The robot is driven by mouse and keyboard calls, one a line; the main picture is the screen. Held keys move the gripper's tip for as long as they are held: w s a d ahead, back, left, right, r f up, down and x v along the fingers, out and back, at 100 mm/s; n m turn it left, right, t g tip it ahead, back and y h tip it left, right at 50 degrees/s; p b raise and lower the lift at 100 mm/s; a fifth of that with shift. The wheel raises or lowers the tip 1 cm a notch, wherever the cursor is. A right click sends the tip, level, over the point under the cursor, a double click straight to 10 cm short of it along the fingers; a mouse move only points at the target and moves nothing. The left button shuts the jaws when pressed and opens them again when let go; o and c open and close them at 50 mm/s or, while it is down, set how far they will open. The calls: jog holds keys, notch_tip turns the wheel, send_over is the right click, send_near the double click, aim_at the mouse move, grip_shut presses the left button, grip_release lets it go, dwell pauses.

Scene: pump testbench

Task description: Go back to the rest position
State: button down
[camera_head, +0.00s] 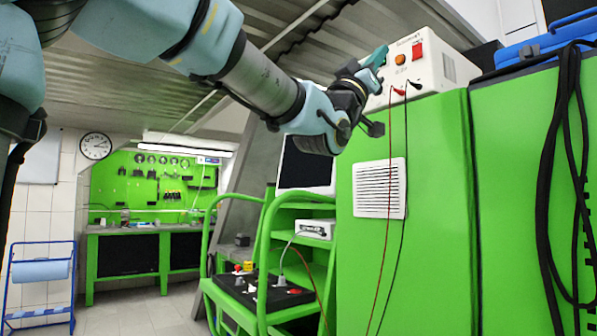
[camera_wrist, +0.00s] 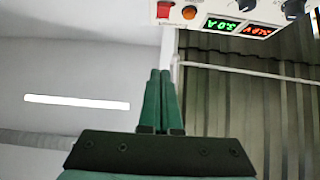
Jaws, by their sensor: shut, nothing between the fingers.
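My gripper (camera_head: 378,57) is raised high at the end of my arm, by the upper left of the white power supply (camera_head: 432,62). It overlaps the supply's left edge in the head view; whether they touch I cannot tell. In the wrist view, the two green fingers of my gripper (camera_wrist: 160,74) are together with nothing between them. A gap shows between the fingertips and the supply.
The supply stands on a green cabinet (camera_head: 440,200); red and black leads hang down its front. A green cart (camera_head: 262,290) with a black control panel stands to the left. Black cables hang at the right. A workbench (camera_head: 130,229) stands far back, with open floor before it.

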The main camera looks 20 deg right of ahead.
jog(key=w+a+f+n+t+y, duration=0.2)
jog(key=w+f+n+t+y, duration=0.1)
jog(key=w+f+y, duration=0.45)
jog(key=w+a+f+n+t+y, duration=0.2)
jog(key=w+f+n+t+y, duration=0.15)
jog(key=w+f, duration=0.6)
jog(key=w+a+f+n+g+y+p, duration=0.1)
jog(key=w+a+f+n+y, duration=0.2)
jog(key=a+f, duration=0.5)
jog(key=w+a+f+g+y+p, duration=0.1)
jog(key=w+a+f+y, duration=0.35)
jog(key=f, duration=0.75)
jog(key=s+a+f+n+g+y, duration=0.1)
jog(key=s+a+f+g+y, duration=0.15)
jog(key=a+f, duration=0.4)
jog(key=s+a+f+n+g+y, duration=0.1)
jog(key=a+f+y, duration=0.2)
jog(key=a+f, duration=0.35)
jog(key=s+a+f+n+g+y, duration=0.2)
jog(key=s+a+f+g, duration=0.4)
jog(key=s+a+f, duration=0.5)
jog(key=s+a+p, duration=0.1)
jog(key=s, duration=0.3)
jog(key=shift+f+g+y, duration=0.2)
jog(key=shift+g+y, duration=0.1)
jog(key=shift+y, duration=0.1)
